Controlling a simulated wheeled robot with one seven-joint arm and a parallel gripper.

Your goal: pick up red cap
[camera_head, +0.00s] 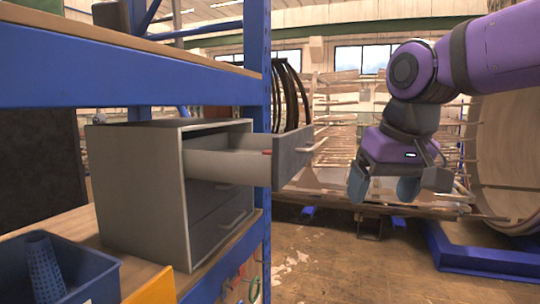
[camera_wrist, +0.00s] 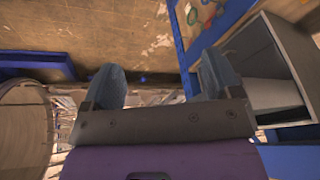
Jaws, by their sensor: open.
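A small red thing, which may be the red cap (camera_head: 267,152), just shows at the top edge of the pulled-out upper drawer (camera_head: 225,166). Most of it is hidden by the drawer's side and front. My gripper (camera_head: 383,190) is open and empty, hanging in the air to the right of the drawer and apart from it. In the wrist view my gripper (camera_wrist: 162,80) shows two spread blue-grey fingers with nothing between them. The open drawer (camera_wrist: 272,96) lies to their right there, and I see no red cap in it.
The grey drawer cabinet (camera_head: 140,190) stands on a blue-framed shelf (camera_head: 140,85), whose upright rises beside the open drawer. A blue bin (camera_head: 95,272) with a blue mesh cone (camera_head: 44,268) is at front left. A large round wooden drum (camera_head: 510,150) stands at right.

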